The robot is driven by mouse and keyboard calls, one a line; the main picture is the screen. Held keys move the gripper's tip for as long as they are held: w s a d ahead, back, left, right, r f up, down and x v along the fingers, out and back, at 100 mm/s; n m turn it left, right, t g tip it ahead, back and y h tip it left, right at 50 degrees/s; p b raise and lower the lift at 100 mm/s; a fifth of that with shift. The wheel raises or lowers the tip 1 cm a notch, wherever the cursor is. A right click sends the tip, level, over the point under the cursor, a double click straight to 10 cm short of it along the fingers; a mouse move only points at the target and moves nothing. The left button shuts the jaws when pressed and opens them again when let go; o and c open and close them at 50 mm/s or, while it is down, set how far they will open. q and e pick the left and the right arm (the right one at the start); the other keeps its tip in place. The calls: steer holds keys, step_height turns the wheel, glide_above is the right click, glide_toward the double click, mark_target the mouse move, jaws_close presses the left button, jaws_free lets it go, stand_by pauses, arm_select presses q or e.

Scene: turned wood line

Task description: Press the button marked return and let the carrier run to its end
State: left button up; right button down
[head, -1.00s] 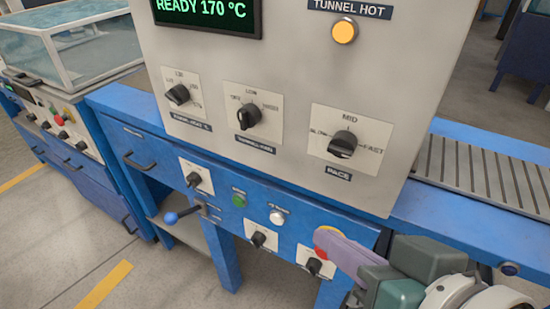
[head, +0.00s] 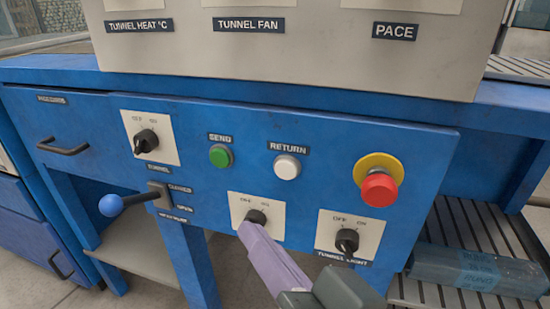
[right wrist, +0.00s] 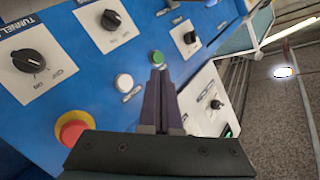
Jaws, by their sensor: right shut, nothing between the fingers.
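The return button (head: 287,167) is a white round push button under a RETURN label on the blue front panel. It also shows in the right wrist view (right wrist: 124,82), just left of my fingers. My right gripper (head: 246,230) is shut and empty, with slim purple fingers. In the head view its tips lie below and left of the return button, overlapping the lower edge of a black off/on knob. In the right wrist view my right gripper (right wrist: 158,72) points toward the green send button (right wrist: 157,57). Contact cannot be told. The carrier is not identifiable. My left gripper is out of view.
The send button (head: 221,155) is left of return. A red emergency stop (head: 379,188) on a yellow collar juts out at the right. Black knobs (head: 256,216) and (head: 347,241) sit below, and a blue-ball lever (head: 112,204) sticks out at left. A slatted conveyor (head: 440,232) lies at lower right.

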mark_target(286, 169)
stand_by(0.3)
steer(key=shift+d, duration=0.1)
steer(key=shift+w+d+b, duration=0.45)
steer(key=shift+w+b, duration=0.15)
steer(key=shift+w, duration=0.8)
steer(key=shift+w+d+b, duration=0.4)
steer(key=shift+w+b, duration=0.25)
steer(key=shift+w, duration=0.7)
steer(key=shift+w+d+b, duration=0.45)
steer(key=shift+w+b, duration=0.15)
steer(key=shift+w, duration=0.8)
steer(key=shift+w, duration=0.1)
steer(key=shift+w+d, duration=0.15)
steer(key=shift+w, duration=0.2)
